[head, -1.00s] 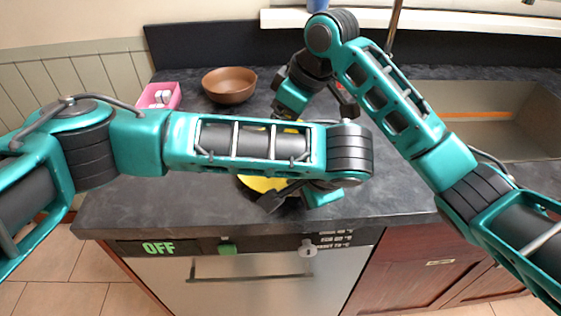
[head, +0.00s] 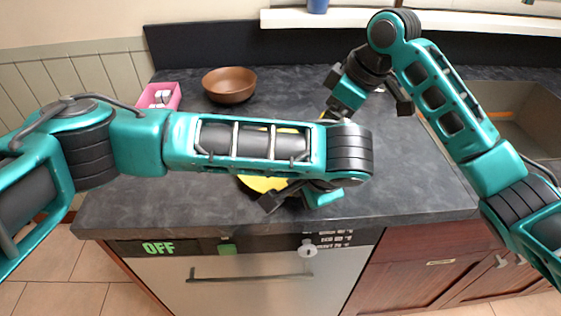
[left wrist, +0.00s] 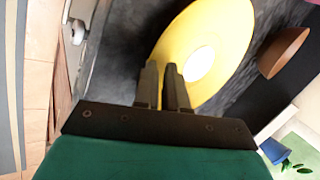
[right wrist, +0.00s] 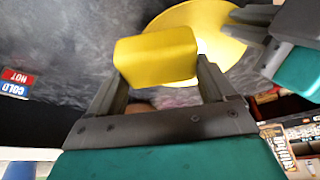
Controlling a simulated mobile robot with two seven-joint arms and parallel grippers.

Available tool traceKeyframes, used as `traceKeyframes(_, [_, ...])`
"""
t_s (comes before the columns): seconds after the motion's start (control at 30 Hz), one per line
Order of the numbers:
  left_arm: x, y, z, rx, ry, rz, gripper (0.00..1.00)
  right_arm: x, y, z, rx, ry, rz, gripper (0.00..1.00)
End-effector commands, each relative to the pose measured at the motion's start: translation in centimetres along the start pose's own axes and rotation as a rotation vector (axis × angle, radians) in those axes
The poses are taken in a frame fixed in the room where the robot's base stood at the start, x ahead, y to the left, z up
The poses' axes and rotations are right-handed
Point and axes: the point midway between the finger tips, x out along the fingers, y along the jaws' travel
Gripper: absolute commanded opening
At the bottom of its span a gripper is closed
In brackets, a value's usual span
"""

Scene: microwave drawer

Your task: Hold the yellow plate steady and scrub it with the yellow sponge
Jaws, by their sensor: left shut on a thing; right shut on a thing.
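The yellow plate (head: 262,184) is on the counter, largely hidden by my left arm in the head view. My left gripper (head: 283,196) is shut on the plate's near rim; the left wrist view shows the plate (left wrist: 222,30) at the fingertips (left wrist: 163,70). The yellow sponge (right wrist: 156,57) is between the fingers of my right gripper (right wrist: 155,80). In the right wrist view the plate (right wrist: 205,20) shows behind the sponge. In the head view only a sliver of yellow (head: 327,115) shows by my right gripper, to the right of the plate.
A brown bowl (head: 229,85) and a pink container (head: 160,96) with white items stand at the back left. A sink (head: 520,120) lies at right. A blue cup (head: 318,5) is on the ledge behind. The counter right of the plate is clear.

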Motion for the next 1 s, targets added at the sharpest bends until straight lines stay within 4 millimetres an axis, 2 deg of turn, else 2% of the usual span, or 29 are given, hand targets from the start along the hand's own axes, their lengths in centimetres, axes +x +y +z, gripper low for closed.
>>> traceKeyframes(0.43, [0.21, 0.17, 0.11, 0.001, -0.004, 0.004, 0.0, 0.0, 0.04, 0.09, 0.0, 0.001, -0.001, 0.11])
traceKeyframes(0.47, [0.21, 0.17, 0.11, 0.001, -0.004, 0.004, 0.12, -0.01, 0.04, 0.08, 0.0, 0.001, -0.001, 0.11])
traceKeyframes(0.77, [0.09, 0.07, 0.05, 0.0, -0.002, 0.002, 0.41, -0.02, 0.03, 0.06, 0.0, 0.001, -0.001, 0.11])
traceKeyframes(1.0, [0.02, 0.09, 0.01, 0.001, 0.0, 0.002, 0.41, -0.03, 0.03, 0.05, 0.0, 0.001, 0.0, 0.11])
